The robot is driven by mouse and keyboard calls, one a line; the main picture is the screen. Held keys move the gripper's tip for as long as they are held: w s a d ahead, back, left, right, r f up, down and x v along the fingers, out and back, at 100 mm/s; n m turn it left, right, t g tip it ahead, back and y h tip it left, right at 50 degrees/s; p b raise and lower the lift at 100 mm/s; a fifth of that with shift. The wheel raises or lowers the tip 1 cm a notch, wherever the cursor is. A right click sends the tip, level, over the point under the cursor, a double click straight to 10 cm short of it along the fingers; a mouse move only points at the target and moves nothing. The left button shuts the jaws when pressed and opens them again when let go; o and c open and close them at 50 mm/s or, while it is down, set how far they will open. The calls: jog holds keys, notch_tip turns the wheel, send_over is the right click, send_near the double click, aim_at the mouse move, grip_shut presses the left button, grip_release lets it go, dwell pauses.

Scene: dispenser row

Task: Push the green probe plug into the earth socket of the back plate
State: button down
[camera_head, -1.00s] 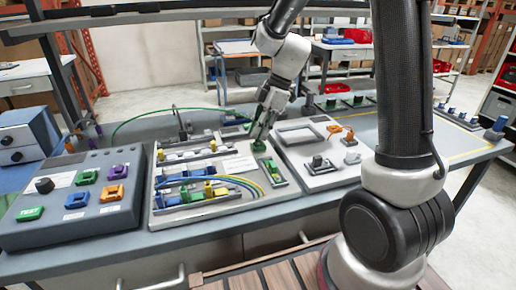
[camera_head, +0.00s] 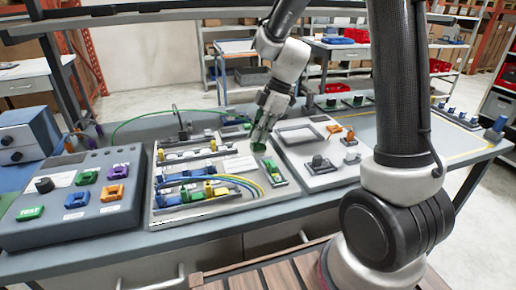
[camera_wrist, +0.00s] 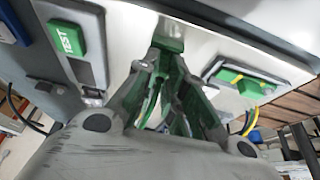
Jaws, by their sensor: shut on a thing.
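My gripper (camera_head: 260,142) is shut on the green probe plug (camera_head: 258,148), over the right part of the back plate (camera_head: 228,206). In the wrist view, the green plug (camera_wrist: 167,45) shows at the fingertips, close to or touching a pale panel surface. The earth socket itself is hidden by the plug and fingers, and I cannot tell whether the plug is in it. A green cable (camera_head: 150,117) arcs from the left to behind the gripper. A green and yellow terminal (camera_head: 274,172) sits just right of and in front of the plug; it also shows in the wrist view (camera_wrist: 248,85).
A dark panel (camera_head: 110,213) with coloured plugs and a green TEST button (camera_head: 30,213) stands left. On the back plate are rows of terminal blocks (camera_head: 185,195) and curved wires (camera_head: 240,182). A pale panel (camera_head: 325,178) stands right.

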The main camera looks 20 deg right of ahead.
dwell(0.3)
jog(key=c, duration=1.2)
grip_release()
jog(key=shift+r, duration=3.45)
jog(key=v, duration=1.2)
